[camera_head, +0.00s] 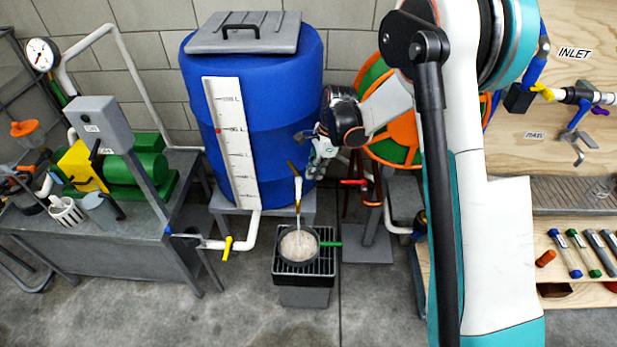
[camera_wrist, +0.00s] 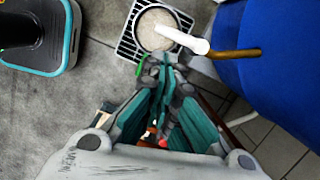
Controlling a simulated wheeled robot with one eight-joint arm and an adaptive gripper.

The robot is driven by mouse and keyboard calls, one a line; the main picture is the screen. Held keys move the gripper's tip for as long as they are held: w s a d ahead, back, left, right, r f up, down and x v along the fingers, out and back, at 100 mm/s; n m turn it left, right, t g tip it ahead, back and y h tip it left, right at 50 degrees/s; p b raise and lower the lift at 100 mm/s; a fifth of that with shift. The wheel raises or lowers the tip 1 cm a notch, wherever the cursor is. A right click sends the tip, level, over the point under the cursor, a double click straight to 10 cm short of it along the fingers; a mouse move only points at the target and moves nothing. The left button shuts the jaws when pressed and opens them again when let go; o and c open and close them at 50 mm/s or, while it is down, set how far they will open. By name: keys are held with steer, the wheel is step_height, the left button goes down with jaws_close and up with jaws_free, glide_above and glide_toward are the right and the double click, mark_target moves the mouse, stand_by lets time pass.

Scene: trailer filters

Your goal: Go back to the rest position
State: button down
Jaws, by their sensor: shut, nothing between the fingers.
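My gripper (camera_head: 318,152) is in front of the right side of the blue barrel (camera_head: 250,115), above the floor drain stand. Its fingers are together and empty in the wrist view (camera_wrist: 170,75). No held object shows. The arm reaches in from the right side of the head view.
A white spout (camera_head: 298,188) with a brown lever pours a stream into a round pan (camera_head: 299,246) on a black grate (camera_head: 325,266). A red-handled valve (camera_head: 354,182) and an orange-green reel (camera_head: 390,140) are close right of my gripper. A workbench (camera_head: 560,188) stands right.

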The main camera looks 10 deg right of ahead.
steer(key=shift+p+v, duration=0.35)
steer(key=shift+v, duration=0.95)
steer(key=s+d+r+n+t+h, duration=0.1)
steer(key=s+d+r+n+t, duration=0.1)
steer(key=s+r+n, duration=0.5)
steer(key=s+d+r+t, duration=0.15)
steer(key=s+r, duration=0.25)
steer(key=r, duration=0.7)
steer(key=s+d+r+n+t, duration=0.2)
steer(key=s+n, duration=0.3)
steer(key=s, duration=0.4)
steer(key=s+d+r+n+t+h, duration=0.1)
steer(key=s+d+r+n+t, duration=0.1)
steer(key=s+n, duration=0.3)
steer(key=shift+s+d+h, duration=0.3)
steer(key=shift+s+d, duration=0.25)
steer(key=shift+s, duration=1.85)
